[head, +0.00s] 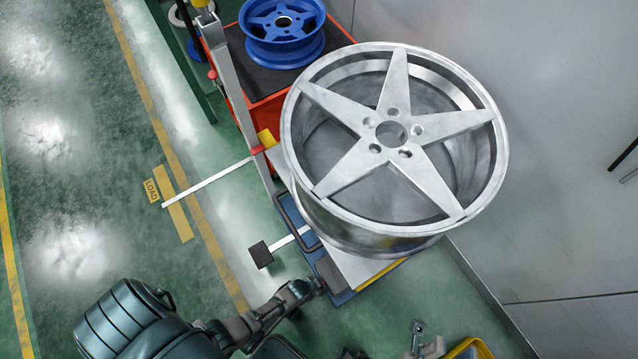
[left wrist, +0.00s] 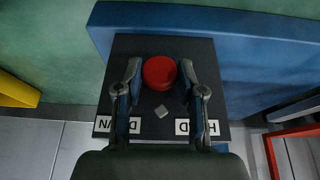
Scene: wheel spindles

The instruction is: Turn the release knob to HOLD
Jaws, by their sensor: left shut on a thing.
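The red round release knob (left wrist: 159,72) sits on a black panel (left wrist: 150,48) in the left wrist view. My left gripper (left wrist: 160,80) has one finger on each side of the knob and is shut on it. A small tilted grey mark (left wrist: 161,112) lies just below the knob, between two white labels. The left label (left wrist: 118,124) seems to read DOWN and the right label (left wrist: 197,127) HOLD; fingers partly cover both. In the head view my left gripper (head: 314,286) is beside the blue lift base and the knob is hidden. My right gripper (head: 424,343) shows partly at the bottom edge.
A large silver five-spoke wheel (head: 340,189) rests on the lift above my left gripper. A blue wheel (head: 283,52) sits on a red cart (head: 276,105) behind. A grey wall (head: 560,210) closes the right side. Green floor (head: 80,190) at left is open.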

